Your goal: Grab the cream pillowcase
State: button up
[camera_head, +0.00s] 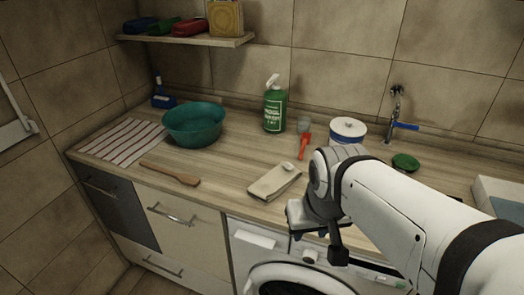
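The cream pillowcase (274,181) lies folded flat near the front edge of the wooden counter, left of my arm. A small pale round thing rests on its upper part. My gripper (318,228) is in front of the counter edge, above the washing machine. It is to the right of the pillowcase and nearer the camera, apart from it in the picture. The fingers are dark and partly hidden by the wrist, so their opening is unclear. I see nothing held in them.
A wooden spatula (170,173), striped cloth (124,139) and teal bowl (193,124) lie to the left. A green bottle (274,109), red-handled tool (304,146) and white pot (347,130) stand behind. The washing machine (252,239) is below. Bare counter surrounds the pillowcase's left side.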

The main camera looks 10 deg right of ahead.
aim_at(277, 180)
jog(key=z, duration=2.4)
jog(key=k, duration=1.15)
jog(key=u, duration=1.3)
jog(key=i, duration=1.05)
jog(key=u, duration=0.1)
